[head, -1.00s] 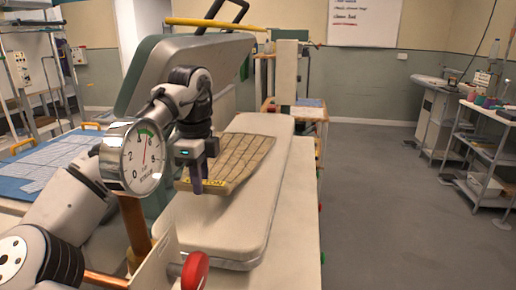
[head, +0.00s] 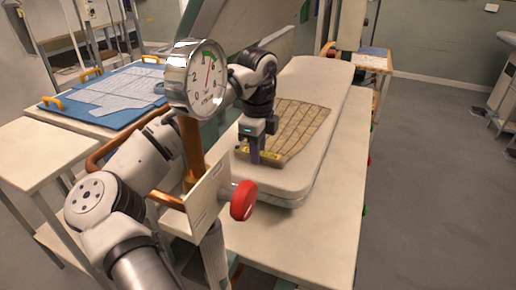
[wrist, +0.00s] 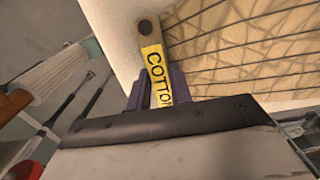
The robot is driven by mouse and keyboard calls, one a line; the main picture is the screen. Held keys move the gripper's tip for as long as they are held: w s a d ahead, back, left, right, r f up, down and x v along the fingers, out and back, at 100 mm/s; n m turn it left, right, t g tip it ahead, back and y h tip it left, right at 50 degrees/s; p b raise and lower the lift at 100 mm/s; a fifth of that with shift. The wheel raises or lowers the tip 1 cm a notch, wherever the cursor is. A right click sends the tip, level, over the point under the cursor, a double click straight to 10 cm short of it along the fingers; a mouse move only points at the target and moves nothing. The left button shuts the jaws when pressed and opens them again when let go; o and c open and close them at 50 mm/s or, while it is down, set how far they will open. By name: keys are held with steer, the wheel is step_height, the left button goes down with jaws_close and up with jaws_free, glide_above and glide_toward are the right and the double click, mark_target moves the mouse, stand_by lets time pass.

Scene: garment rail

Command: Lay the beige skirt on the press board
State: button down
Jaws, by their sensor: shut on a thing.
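The beige skirt (head: 300,122), with a grid of darker lines, lies spread over the middle of the padded cream press board (head: 325,78). Whether the held corner touches the board is unclear.
A round pressure gauge (head: 195,78) on a copper pipe and a red knob (head: 243,200) stand close in front of my arm. The raised press head is behind. A blue mat (head: 100,95) with pattern sheets lies at left. The floor (head: 430,190) at right is clear.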

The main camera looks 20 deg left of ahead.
steer(key=c, duration=1.3)
jaws_free()
steer(key=shift+f, duration=0.1)
steer(key=shift+o, duration=0.2)
step_height(320, 180, up, 12)
